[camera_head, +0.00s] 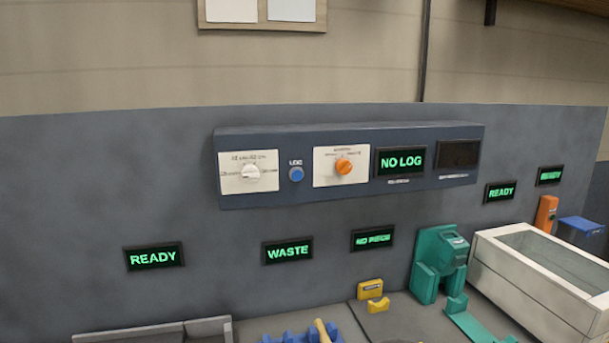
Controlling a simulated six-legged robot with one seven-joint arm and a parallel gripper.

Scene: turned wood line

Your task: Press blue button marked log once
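The blue button (296,174) is a small round knob on the front of a dark blue control panel (400,194). A small label above it appears to read LOG. It sits between a white plate with a white dial (250,172) and a white plate with an orange knob (343,167). A display (400,161) on the same panel reads NO LOG in green. My gripper is not in view.
Small displays read READY (154,257) and WASTE (287,251). Below stand a green device (438,262), a yellow block (370,289), a white-walled bin (530,290) and a blue box (581,231). The wall right around the button is clear.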

